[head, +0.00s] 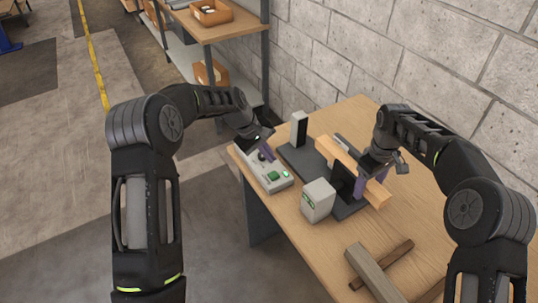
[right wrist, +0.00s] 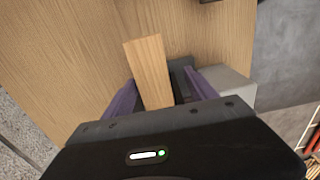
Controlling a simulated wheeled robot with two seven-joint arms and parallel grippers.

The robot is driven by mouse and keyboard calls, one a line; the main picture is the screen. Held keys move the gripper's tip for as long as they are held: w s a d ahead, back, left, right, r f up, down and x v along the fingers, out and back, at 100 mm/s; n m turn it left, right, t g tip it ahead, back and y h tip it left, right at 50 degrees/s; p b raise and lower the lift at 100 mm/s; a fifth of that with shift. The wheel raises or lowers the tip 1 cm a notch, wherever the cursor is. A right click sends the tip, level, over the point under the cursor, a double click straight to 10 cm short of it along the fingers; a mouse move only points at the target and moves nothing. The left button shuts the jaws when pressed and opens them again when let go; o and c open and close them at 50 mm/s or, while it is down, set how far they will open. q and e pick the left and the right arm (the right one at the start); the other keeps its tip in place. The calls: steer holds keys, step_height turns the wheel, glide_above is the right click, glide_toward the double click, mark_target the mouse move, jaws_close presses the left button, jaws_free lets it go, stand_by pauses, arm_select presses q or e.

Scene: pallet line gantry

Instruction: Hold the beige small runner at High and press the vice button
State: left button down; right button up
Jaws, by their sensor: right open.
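The beige runner (head: 336,152) is a long, light wooden bar lying across the dark vice fixture (head: 299,160). My right gripper (head: 368,186) is at its near end. In the right wrist view the runner (right wrist: 148,68) passes between the purple fingers of my right gripper (right wrist: 158,95), which stand apart on either side of it. A grey control box (head: 255,172) with green buttons (head: 273,176) sits at the table's left edge. My left gripper (head: 266,153) is over its far part; its finger gap is too small to tell. I cannot read any High mark.
A grey box with a green display (head: 318,198) stands at the fixture's near side, and a grey post (head: 298,128) at its far side. A grey bar (head: 374,275) and a brown strip (head: 391,259) lie on the near table (head: 345,236). A block wall stands behind.

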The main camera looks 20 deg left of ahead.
arm_select(q)
steer(key=shift+f+b, duration=0.8)
steer(key=shift+f, duration=0.05)
arm_select(e)
step_height(320, 180, up, 7)
steer(key=shift+a+f, duration=0.1)
steer(key=shift+f, duration=0.05)
steer(key=shift+r, duration=0.55)
